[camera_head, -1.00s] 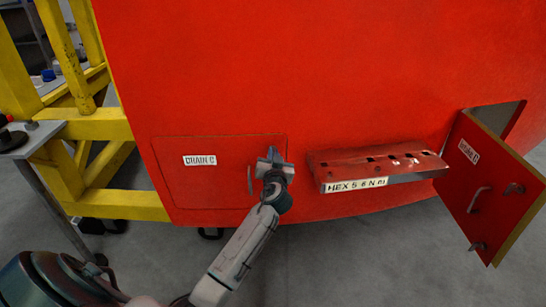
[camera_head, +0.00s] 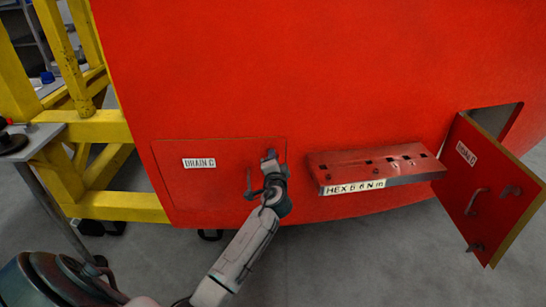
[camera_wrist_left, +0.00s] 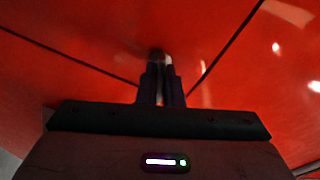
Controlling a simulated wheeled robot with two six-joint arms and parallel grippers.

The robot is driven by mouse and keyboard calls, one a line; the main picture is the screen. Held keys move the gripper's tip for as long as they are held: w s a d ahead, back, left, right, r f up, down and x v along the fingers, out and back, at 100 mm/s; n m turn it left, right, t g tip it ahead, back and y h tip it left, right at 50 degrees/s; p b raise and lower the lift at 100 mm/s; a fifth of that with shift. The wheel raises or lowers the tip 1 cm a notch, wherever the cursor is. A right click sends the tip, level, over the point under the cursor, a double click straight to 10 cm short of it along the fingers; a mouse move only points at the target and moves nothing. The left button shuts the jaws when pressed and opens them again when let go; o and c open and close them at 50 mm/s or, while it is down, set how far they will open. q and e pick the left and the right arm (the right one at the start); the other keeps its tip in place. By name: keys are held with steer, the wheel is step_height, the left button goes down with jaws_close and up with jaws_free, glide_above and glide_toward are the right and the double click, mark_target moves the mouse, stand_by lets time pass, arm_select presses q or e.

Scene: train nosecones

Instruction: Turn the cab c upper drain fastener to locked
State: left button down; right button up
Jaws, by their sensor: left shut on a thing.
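The closed red panel labelled DRAIN C (camera_head: 185,192) is set in the red nosecone, its door edge flush with the body as far as I can see. My left gripper (camera_head: 270,158) is at its upper right corner, shut on the upper drain fastener, which is mostly hidden by the fingers. In the left wrist view, the two dark fingers (camera_wrist_left: 161,72) are together, with a small pale piece of the fastener (camera_wrist_left: 159,55) at their tips, beside the panel seam. The fastener's exact angle cannot be told. My right gripper is not in view.
A red tool ledge labelled HEX (camera_head: 372,160) juts out just right of my left gripper. Farther right, a red hatch door (camera_head: 490,180) hangs open with a handle. Yellow framing (camera_head: 100,126) and a grey table (camera_head: 30,140) stand at the left.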

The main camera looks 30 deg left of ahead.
arm_select(q)
steer(key=shift+m+p, duration=0.35)
steer(key=shift+m, duration=0.85)
steer(key=shift+f+m, duration=0.1)
steer(key=shift+m, duration=0.7)
steer(key=shift+p, duration=0.3)
steer(key=c, duration=1.6)
jaws_free()
steer(key=shift+b+v, duration=1.2)
steer(key=shift+v, duration=4.25)
